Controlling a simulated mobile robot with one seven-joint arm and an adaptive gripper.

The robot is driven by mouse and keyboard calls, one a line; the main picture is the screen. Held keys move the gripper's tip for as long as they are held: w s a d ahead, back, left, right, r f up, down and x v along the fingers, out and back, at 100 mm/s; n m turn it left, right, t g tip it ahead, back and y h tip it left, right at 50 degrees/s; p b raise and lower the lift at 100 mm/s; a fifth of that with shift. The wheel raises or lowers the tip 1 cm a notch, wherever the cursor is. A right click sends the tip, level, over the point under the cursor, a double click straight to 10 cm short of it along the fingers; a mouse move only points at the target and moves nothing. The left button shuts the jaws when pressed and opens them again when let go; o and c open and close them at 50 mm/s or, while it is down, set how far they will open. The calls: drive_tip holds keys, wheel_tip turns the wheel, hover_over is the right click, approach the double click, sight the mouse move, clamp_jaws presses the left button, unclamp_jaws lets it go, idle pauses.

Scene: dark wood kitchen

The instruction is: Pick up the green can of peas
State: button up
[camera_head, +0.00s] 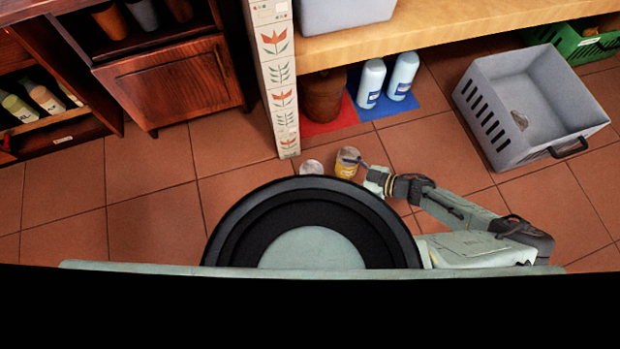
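A small can with a yellow label and a greyish top (347,163) stands on the tiled floor in front of my round base. A second, pale round-topped object (312,168), perhaps another can, is just left of it and partly hidden by my base. I cannot make out a clearly green can. My gripper (367,174) is low, immediately right of the yellow can, pointing left toward it. Its fingertips are too small to show whether they touch the can or are open or shut.
A painted post (280,85) stands behind the cans. White-blue bottles (371,83) and a brown jar (323,97) stand under a wooden shelf (430,24). A grey crate (535,110) and green crate (575,45) are right. A wooden cabinet (175,85) is left. Left floor is clear.

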drive_tip(key=shift+s+b+x, duration=0.15)
drive_tip(key=shift+b+x, duration=0.15)
drive_tip(key=shift+x, duration=2.3)
drive_tip(key=shift+s+b+x, duration=0.15)
drive_tip(key=shift+b+x, duration=0.15)
drive_tip(key=shift+x, duration=2.3)
drive_tip(key=shift+a+r, duration=0.1)
drive_tip(key=shift+r, duration=0.05)
drive_tip(key=shift+c, duration=0.5)
drive_tip(key=c, duration=1.6)
